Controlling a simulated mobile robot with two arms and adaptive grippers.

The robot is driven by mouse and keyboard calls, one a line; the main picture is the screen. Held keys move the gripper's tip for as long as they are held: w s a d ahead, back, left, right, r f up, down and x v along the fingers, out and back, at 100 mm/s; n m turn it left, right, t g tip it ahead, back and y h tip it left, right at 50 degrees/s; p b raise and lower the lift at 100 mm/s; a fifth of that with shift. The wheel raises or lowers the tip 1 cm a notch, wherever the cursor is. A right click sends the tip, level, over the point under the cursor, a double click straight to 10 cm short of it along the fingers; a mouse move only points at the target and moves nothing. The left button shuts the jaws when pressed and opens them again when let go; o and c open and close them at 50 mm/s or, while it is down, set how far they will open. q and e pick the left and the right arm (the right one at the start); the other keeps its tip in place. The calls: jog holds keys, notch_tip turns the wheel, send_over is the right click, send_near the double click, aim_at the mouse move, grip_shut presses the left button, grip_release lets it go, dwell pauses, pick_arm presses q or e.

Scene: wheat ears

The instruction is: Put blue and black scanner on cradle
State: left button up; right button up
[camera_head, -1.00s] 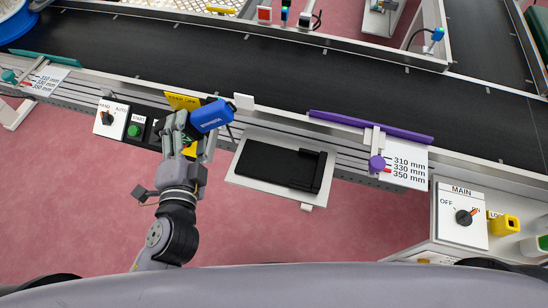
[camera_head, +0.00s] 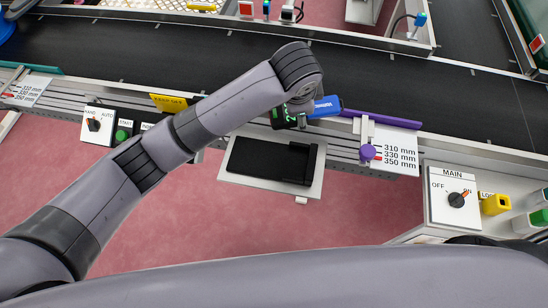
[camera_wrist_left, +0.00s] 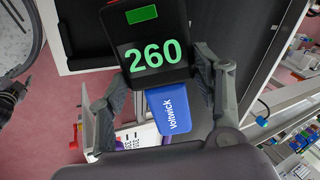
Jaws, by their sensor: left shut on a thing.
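The scanner has a blue body (camera_head: 326,106) marked Voltwick and a black head with green digits. In the left wrist view, its black screen (camera_wrist_left: 152,55) reads 260. My left gripper (camera_head: 298,112) is shut on the scanner, with a finger on each side of it in the wrist view (camera_wrist_left: 162,85). In the head view, my arm partly hides the gripper. The cradle is a black tray (camera_head: 262,158) on a pale plate, with a raised black part at its right end. The scanner is held up and right of the cradle, apart from it in the head view. The cradle is empty.
The dark conveyor (camera_head: 390,85) runs behind, with a purple guide bar (camera_head: 395,119) and purple knob (camera_head: 367,152) to the right. A MAIN switch box (camera_head: 453,193) stands farther right.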

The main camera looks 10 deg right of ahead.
aim_at(270, 159)
pick_arm(q)
jog(key=shift+s+a+r+m+g, duration=0.15)
jog(key=shift+a+m+g, duration=0.05)
jog(key=shift+m+g, duration=0.35)
jog(key=s+a+r+m+g+y, duration=0.2)
jog(key=a+r+m+g, duration=0.15)
jog(key=a, duration=0.35)
jog(key=shift+n, duration=0.5)
notch_tip(270, 159, down, 19)
jog(key=shift+f, duration=0.1)
jog(key=o, duration=1.4)
jog(key=shift+c, duration=0.2)
notch_tip(270, 159, up, 12)
